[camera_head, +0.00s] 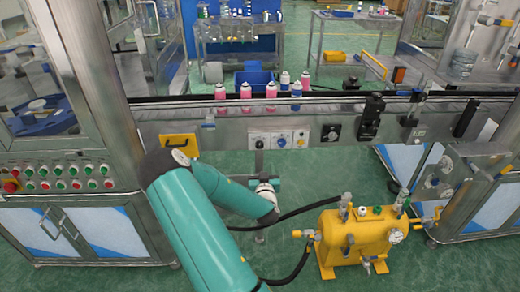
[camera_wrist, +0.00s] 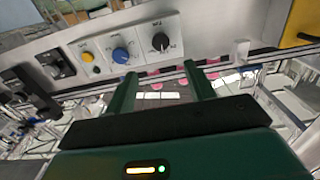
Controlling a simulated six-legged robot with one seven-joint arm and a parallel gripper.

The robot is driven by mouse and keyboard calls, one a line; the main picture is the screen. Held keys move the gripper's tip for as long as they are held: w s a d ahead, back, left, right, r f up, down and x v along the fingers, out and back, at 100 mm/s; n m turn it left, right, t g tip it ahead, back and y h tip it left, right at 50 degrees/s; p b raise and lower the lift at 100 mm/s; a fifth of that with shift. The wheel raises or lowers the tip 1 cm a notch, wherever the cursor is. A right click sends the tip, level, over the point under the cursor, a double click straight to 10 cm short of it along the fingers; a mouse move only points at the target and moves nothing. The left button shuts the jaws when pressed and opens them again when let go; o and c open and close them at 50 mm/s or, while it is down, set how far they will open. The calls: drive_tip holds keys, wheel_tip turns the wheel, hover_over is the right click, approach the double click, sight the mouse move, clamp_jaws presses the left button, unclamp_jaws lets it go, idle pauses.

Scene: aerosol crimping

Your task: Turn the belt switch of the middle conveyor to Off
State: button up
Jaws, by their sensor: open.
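The conveyor's white control panel (camera_head: 279,140) is on the conveyor's front face. In the wrist view it carries a black rotary knob (camera_wrist: 160,41), a blue rotary knob (camera_wrist: 120,55) and a yellow round button (camera_wrist: 87,57). Their labels are too small to read, so I cannot tell which is the belt switch or its setting. My gripper (camera_wrist: 160,69) is open and empty, with its two green fingers apart. The black knob appears just beyond the fingertips, between them, not gripped. In the head view my gripper (camera_head: 260,158) is just below the panel's left part.
A yellow tank (camera_head: 358,238) with black hoses stands at lower right.

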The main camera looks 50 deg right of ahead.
sight(260, 146)
drive_tip(key=x, duration=1.2)
drive_tip(key=shift+w+d, duration=0.2)
drive_tip(key=shift+w, duration=0.1)
drive_tip(key=c, duration=1)
drive_tip(key=shift+n, duration=0.3)
drive_tip(key=n, duration=0.9)
drive_tip(key=shift+n, duration=0.3)
